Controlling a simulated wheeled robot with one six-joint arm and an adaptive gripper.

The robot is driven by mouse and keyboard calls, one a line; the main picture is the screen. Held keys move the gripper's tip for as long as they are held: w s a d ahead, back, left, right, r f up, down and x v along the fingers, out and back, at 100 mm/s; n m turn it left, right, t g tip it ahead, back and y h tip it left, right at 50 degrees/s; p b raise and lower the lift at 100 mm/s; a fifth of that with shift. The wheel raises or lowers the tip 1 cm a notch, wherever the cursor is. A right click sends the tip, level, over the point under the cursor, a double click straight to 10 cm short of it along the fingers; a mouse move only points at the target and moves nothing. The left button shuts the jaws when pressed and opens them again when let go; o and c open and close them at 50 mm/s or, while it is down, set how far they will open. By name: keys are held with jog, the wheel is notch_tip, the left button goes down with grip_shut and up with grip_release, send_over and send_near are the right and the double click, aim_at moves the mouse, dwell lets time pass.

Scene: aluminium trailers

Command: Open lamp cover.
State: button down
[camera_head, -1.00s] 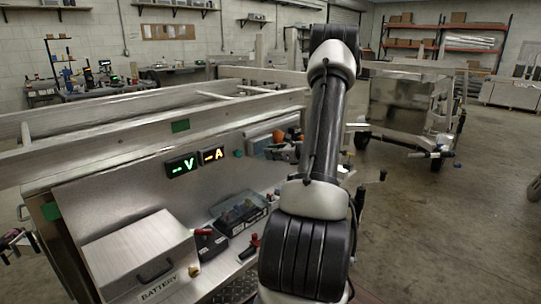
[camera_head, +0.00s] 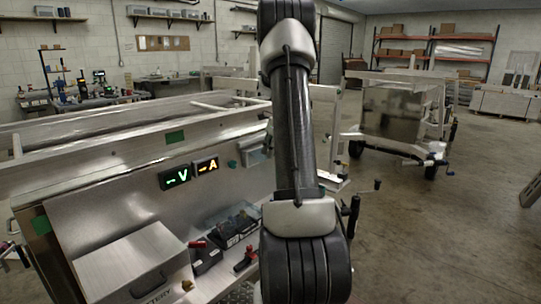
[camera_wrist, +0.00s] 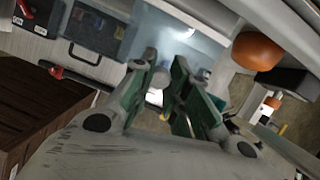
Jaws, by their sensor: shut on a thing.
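In the wrist view my gripper (camera_wrist: 160,88) has its two green-grey fingers close together around a small pale round knob (camera_wrist: 157,78). Just beyond it is a pale bluish panel (camera_wrist: 175,40) with a bright glow, which looks like the lamp cover; how far it is open I cannot tell. In the head view a grey box (camera_head: 252,153), perhaps the lamp housing, is on the trailer's slanted panel next to the lit displays, partly behind my arm. My gripper is hidden there behind my arm.
An orange knob (camera_wrist: 258,50) is right of my fingers. The battery box (camera_head: 130,262), a tray of black items (camera_head: 235,225) and red-handled switches (camera_head: 246,258) are on the trailer's front. Another trailer (camera_head: 395,110) stands behind at right. The floor at right (camera_head: 440,230) is clear.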

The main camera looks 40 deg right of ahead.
jog(key=shift+w+r+g, duration=0.3)
jog(key=shift+r+g, duration=0.3)
jog(key=shift+g, duration=0.35)
jog(key=shift+w+r+g, duration=0.3)
jog(key=shift+r+g, duration=0.3)
jog(key=shift+g, duration=0.35)
jog(key=c, duration=1.3)
grip_release()
jog(key=r, duration=1.2)
jog(key=shift+d, duration=0.2)
